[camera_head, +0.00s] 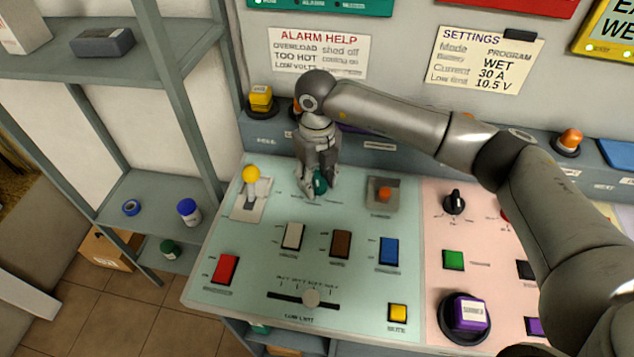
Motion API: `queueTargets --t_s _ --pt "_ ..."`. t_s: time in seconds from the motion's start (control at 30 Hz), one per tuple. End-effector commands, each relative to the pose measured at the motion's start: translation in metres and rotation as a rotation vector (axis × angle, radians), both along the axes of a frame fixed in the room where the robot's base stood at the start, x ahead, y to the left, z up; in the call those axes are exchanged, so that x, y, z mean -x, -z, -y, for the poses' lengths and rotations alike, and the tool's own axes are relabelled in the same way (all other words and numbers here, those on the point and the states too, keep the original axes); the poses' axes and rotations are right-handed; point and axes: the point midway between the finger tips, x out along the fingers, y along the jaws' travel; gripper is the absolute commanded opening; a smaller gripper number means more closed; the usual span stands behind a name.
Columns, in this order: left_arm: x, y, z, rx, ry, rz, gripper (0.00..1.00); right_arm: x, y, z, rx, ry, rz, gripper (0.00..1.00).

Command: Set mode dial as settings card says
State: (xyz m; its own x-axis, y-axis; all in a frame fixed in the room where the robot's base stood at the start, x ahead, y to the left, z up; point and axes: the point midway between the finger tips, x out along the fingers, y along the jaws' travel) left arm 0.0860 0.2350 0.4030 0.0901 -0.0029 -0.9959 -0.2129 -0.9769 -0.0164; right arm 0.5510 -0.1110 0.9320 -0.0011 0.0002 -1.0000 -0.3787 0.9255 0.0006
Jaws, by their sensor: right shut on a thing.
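The settings card (483,60) is on the back wall at upper right. It reads Mode PROGRAM, Battery WET, Current 30 A, Low limit 10.5 V. A teal dial (320,184), which looks like the mode dial, is on the pale green panel (345,270). My right gripper (313,186) reaches down onto it from above and is shut on it. The fingers hide part of the dial, its pointer and some labels, so its setting cannot be read. My left gripper is not in view.
A yellow-knobbed lever (251,175) stands just left of my right gripper, and an orange toggle (384,194) just right. Rocker switches and a slider (310,298) lie nearer. A black dial (454,202) is on the pink panel. My right arm crosses above the panel's right side.

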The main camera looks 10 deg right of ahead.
Motion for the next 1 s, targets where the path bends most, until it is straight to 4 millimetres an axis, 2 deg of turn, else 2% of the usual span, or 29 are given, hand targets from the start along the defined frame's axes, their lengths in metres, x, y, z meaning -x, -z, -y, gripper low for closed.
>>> queueTargets --t_s 0.03,0.1,0.5,0.7,1.0 --pt "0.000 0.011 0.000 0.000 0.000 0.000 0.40 -0.001 0.004 0.000 -0.001 -0.038 0.004 0.16" --pt "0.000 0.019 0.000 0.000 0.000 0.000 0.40 -0.001 0.005 0.000 0.000 -0.099 0.005 0.16" --pt "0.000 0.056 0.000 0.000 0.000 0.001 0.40 -0.001 0.003 0.000 0.000 -0.420 0.006 0.16" --pt "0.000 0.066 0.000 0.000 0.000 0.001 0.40 -0.001 0.002 0.000 0.000 -0.527 0.005 0.16" --pt "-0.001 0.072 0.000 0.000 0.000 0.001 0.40 0.000 0.000 -0.001 0.000 -0.599 0.004 0.16"
